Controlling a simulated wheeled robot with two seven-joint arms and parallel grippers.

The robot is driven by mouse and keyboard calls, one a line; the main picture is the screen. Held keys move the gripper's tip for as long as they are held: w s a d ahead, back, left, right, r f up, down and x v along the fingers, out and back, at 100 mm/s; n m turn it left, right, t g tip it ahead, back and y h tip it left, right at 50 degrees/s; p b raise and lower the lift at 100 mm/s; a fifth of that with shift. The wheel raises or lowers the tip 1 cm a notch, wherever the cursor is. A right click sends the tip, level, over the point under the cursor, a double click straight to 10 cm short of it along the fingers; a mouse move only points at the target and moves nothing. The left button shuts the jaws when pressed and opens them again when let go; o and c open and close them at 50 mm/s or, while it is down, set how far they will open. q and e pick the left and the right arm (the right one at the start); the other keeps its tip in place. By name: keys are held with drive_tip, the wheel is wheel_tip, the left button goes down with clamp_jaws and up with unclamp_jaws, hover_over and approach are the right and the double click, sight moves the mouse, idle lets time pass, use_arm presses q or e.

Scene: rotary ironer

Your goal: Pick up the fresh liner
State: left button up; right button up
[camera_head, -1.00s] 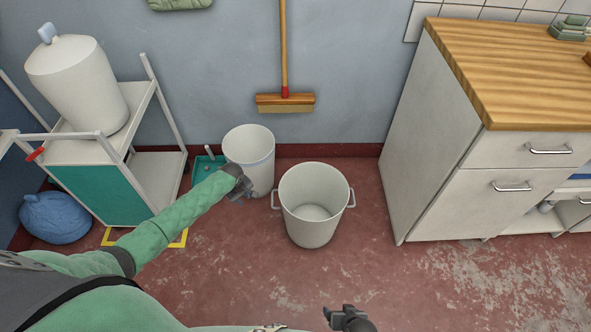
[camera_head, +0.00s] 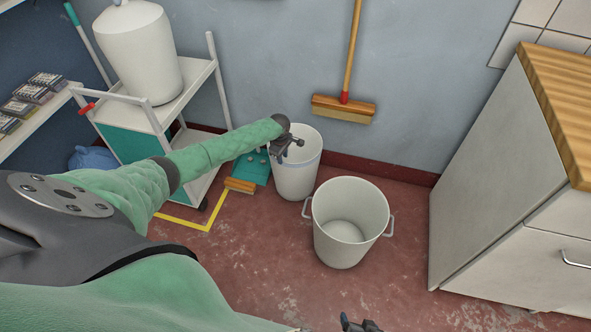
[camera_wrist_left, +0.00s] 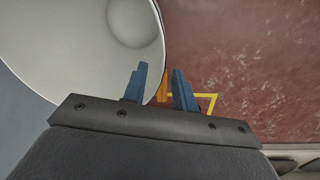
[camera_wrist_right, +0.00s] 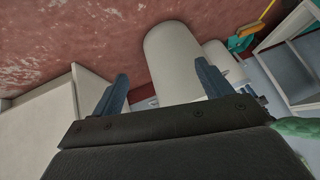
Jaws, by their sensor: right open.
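I cannot make out a separate fresh liner in any view. My left gripper (camera_head: 296,143) is at the left rim of the rear white bin (camera_head: 297,177), which has a bluish band below its rim. In the left wrist view its two blue fingers (camera_wrist_left: 160,85) are apart with nothing visible between them, and a white bin's open mouth (camera_wrist_left: 80,45) fills the upper left. My right gripper (camera_head: 358,325) shows only at the bottom edge of the head view. In the right wrist view its fingers (camera_wrist_right: 163,85) are open and empty.
A white two-handled bin (camera_head: 345,240) stands empty in front. A trolley (camera_head: 150,110) holds a white container (camera_head: 138,50). A blue bag (camera_head: 92,158) and dustpan (camera_head: 252,168) are near it. A broom (camera_head: 345,105) is at the wall. A cabinet (camera_head: 500,190) bounds the right.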

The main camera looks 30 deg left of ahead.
use_arm(q)
drive_tip(key=shift+w+a+f, duration=0.15)
drive_tip(key=shift+f, duration=1.8)
use_arm(e)
drive_tip(key=shift+s+f, duration=0.15)
drive_tip(key=shift+f, duration=0.7)
use_arm(q)
drive_tip(key=shift+c, duration=0.2)
clamp_jaws()
drive_tip(key=shift+r, duration=0.15)
